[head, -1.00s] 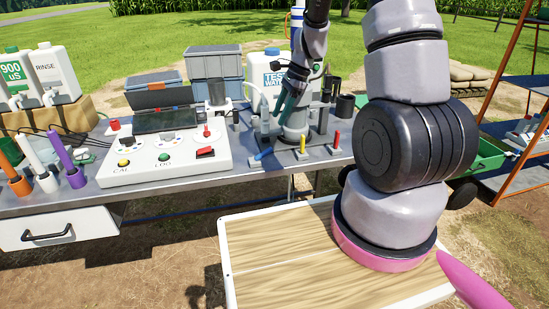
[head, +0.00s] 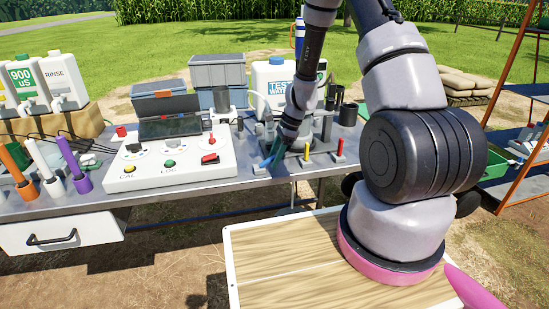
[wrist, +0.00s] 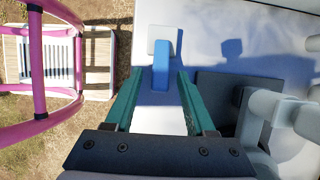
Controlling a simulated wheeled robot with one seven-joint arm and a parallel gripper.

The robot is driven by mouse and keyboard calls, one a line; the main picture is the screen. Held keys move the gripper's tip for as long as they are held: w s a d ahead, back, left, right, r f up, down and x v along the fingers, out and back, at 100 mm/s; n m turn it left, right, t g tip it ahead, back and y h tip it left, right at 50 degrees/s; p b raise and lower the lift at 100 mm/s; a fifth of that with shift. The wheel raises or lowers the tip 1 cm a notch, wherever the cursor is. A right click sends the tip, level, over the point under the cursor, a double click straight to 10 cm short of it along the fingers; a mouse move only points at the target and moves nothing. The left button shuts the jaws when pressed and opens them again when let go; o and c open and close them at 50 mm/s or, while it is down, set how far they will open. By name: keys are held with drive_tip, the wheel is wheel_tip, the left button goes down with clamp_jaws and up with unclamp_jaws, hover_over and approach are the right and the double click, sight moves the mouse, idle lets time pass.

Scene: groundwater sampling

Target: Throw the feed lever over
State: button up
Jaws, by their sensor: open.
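A row of small levers stands at the front edge of the bench: a blue lever (head: 266,163), a yellow lever (head: 307,153) and a red lever (head: 340,147). I see no label telling which is the feed lever. My gripper (head: 273,152) is low over the blue lever, its green fingers open. In the wrist view the blue lever (wrist: 161,62) lies between the two fingertips of my gripper (wrist: 160,74), with gaps on both sides. Its far end meets a pale block. The head view partly hides the lever behind the fingers.
The control box (head: 170,160) with buttons and a screen stands left of the levers. Grey sampling apparatus (head: 322,130) stands behind and right of my gripper, and a white water container (head: 274,85) behind that. A wooden-topped surface (head: 280,255) is in front.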

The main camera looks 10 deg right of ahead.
clamp_jaws()
idle(1.5)
